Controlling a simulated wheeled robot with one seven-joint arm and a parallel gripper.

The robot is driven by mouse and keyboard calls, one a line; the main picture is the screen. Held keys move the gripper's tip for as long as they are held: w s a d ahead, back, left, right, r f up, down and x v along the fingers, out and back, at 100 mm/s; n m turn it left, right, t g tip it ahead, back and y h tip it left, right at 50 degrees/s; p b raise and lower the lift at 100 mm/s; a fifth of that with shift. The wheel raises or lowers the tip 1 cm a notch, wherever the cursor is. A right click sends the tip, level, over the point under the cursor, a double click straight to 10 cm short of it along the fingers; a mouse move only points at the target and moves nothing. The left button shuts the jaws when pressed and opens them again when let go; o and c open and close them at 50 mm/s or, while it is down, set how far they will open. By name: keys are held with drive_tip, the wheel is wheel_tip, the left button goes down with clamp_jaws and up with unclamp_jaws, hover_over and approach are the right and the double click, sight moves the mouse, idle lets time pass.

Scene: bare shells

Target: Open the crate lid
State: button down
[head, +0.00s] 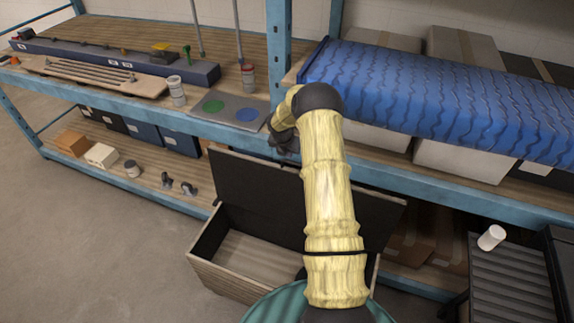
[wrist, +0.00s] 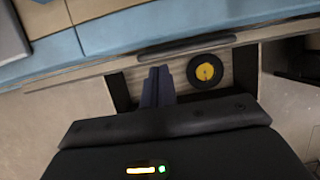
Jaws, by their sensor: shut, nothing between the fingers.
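The crate (head: 225,284) is a wooden box on the floor in front of the shelf in the head view. Its lid (head: 248,185) stands raised at the back with its dark inner face showing, so the crate is open. My arm hides part of the lid and crate. My gripper (head: 284,143) is at the lid's upper edge in the head view, partly hidden by my arm. In the wrist view its dark fingers (wrist: 157,87) are together and empty, just below the lid's edge (wrist: 100,75) with its dark handle (wrist: 186,46). I cannot tell whether they touch it.
A yellow-and-black disc (wrist: 205,71) shows beyond the fingers in the wrist view. The blue-edged shelf (head: 400,147) is close behind the lid, with a blue roll (head: 430,90) on it. A dark ribbed stand (head: 508,275) bears a white cylinder (head: 491,237) at right. Floor at left is clear.

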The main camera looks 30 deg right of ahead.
wheel_tip(320, 180, up, 3)
drive_tip(key=w+d, duration=0.2)
drive_tip(key=s+a+r+m+y, duration=0.1)
drive_tip(key=s+a+r+m, duration=0.45)
drive_tip(key=a, duration=0.25)
drive_tip(key=s+a+r+m+y, duration=0.1)
drive_tip(key=s+a+r+m, duration=0.45)
drive_tip(key=a, duration=0.35)
drive_tip(key=s+a+r+m, duration=0.1)
drive_tip(key=s+a+m, duration=0.2)
drive_tip(key=s+m, duration=0.2)
drive_tip(key=s+a+r+m, duration=0.2)
drive_tip(key=s+m, duration=0.3)
drive_tip(key=s, duration=0.5)
drive_tip(key=s+a+r+m+y, duration=0.1)
drive_tip(key=s+a+r+m, duration=0.1)
drive_tip(key=s+a+m, duration=0.2)
drive_tip(key=s+m, duration=0.1)
drive_tip(key=s, duration=0.2)
drive_tip(key=shift+s+a+r+b, duration=0.15)
drive_tip(key=shift+s+a+b, duration=0.15)
drive_tip(key=shift+s, duration=0.05)
